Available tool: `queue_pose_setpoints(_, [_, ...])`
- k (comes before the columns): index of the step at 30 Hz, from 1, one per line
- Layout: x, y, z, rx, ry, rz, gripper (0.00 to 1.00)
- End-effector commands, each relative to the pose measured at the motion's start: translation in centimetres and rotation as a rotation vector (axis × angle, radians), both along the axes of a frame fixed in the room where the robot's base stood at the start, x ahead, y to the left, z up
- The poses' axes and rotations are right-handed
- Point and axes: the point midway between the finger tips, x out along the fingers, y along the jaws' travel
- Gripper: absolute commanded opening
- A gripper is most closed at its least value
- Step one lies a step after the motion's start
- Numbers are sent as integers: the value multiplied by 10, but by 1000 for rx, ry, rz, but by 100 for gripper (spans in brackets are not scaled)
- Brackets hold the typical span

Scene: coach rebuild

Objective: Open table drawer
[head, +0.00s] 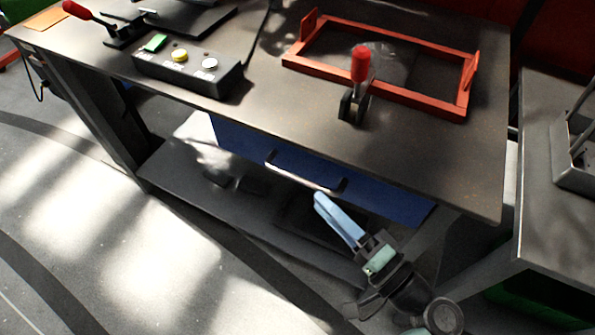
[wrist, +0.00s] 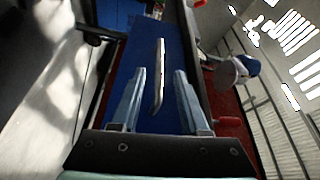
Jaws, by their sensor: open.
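The table drawer has a blue front (head: 235,142) under the dark tabletop, and it looks shut. Its silver bar handle (head: 305,177) runs along the front. My gripper (head: 320,199) is just in front of and below the right end of the handle, apart from it as far as I can tell. In the wrist view, my gripper's two light blue fingers (wrist: 160,82) are open. The silver handle (wrist: 159,75) appears between them, ahead against the blue drawer front (wrist: 128,75). Nothing is held.
On the tabletop (head: 262,100) stand a red frame (head: 415,97), a red-knobbed clamp (head: 360,65) and a button box (head: 187,68). A lower shelf (head: 190,180) lies beneath the drawer. Another grey table (head: 560,225) stands close on the right. Open floor (head: 130,260) lies front left.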

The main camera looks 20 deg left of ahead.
Motion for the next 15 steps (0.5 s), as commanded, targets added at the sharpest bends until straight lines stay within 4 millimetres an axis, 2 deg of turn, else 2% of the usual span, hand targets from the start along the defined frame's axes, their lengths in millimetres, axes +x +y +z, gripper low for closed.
queue_pose_setpoints(1, [4,12,1,-1,-1,6,45])
queue_pose_setpoints(7, [21,48,4,-1,-1,4,45])
queue_pose_setpoints(15, [32,72,6,-1,0,0,45])
